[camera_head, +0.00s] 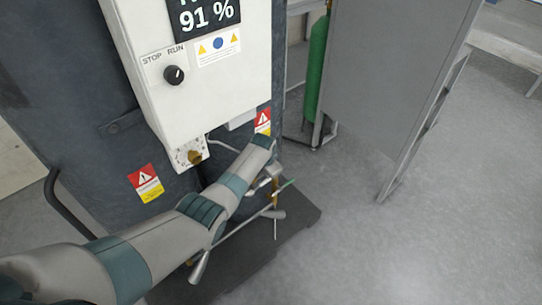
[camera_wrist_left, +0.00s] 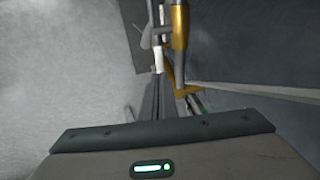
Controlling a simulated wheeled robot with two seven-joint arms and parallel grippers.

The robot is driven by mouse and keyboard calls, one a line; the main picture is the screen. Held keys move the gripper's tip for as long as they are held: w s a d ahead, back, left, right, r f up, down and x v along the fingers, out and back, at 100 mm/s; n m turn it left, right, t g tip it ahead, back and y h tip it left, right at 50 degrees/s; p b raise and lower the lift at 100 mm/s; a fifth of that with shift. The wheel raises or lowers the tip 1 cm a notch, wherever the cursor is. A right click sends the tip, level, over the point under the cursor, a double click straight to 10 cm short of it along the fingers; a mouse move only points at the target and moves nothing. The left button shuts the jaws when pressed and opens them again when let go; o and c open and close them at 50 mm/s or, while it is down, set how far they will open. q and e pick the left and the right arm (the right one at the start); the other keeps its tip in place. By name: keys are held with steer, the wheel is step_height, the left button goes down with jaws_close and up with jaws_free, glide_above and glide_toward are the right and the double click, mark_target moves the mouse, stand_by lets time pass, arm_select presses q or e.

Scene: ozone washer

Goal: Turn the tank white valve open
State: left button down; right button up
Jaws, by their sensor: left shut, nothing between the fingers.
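Thin piping with pale levers runs low in front of the dark machine. One pale grey-white lever (camera_head: 198,268) hangs at its near end, and another (camera_head: 270,214) sits farther right, below a brass fitting (camera_head: 275,188). I cannot tell which is the tank white valve. In the left wrist view, a brass pipe (camera_wrist_left: 180,40) rises beside a small white part (camera_wrist_left: 158,60) and a grey lever (camera_wrist_left: 146,38). My left gripper (camera_head: 262,183) is beside the brass fitting, partly hidden by my forearm. It is shut and empty; contact is unclear. My right gripper is out of view.
The white control box (camera_head: 215,105), with a black STOP/RUN knob (camera_head: 174,75), hangs above my left arm. A green cylinder (camera_head: 316,70) and a grey panel (camera_head: 395,70) stand to the right. The floor (camera_head: 430,220) at right is clear.

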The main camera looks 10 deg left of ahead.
arm_select(q)
step_height(320, 180, up, 11)
steer(key=s+d, duration=0.1)
steer(key=shift+d+b, duration=0.3)
steer(key=shift+d, duration=0.05)
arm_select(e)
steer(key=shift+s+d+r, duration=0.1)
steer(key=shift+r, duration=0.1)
arm_select(q)
steer(key=shift+s+f, duration=0.1)
steer(key=shift+f, duration=0.1)
